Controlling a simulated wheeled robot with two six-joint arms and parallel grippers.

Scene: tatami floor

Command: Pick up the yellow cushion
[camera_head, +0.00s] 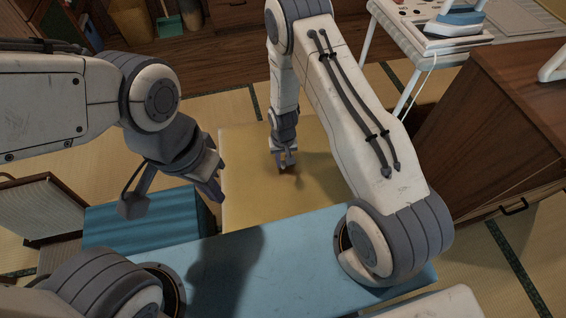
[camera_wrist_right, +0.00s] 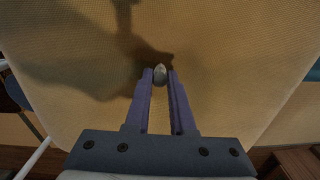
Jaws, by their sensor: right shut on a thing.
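The yellow cushion (camera_head: 243,195) lies flat in the middle of the head view, its front part hidden behind a blue surface. It fills most of the right wrist view (camera_wrist_right: 230,60), with the arm's shadow on it. My right gripper (camera_head: 285,163) points down at the cushion's middle. In the wrist view its fingers (camera_wrist_right: 160,76) are closed around a small grey oval piece (camera_wrist_right: 160,73) at the cushion's surface. My left gripper (camera_head: 216,185) hangs left of the cushion, apart from it; its finger gap is not clear.
A light blue flat surface (camera_head: 310,252) lies in front of the cushion, and a blue striped block (camera_head: 140,222) stands to its left. A wooden cabinet (camera_head: 480,130) is at the right. A white-legged stand with an iron (camera_head: 458,22) is behind it. Tatami (camera_head: 230,105) is bare behind the cushion.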

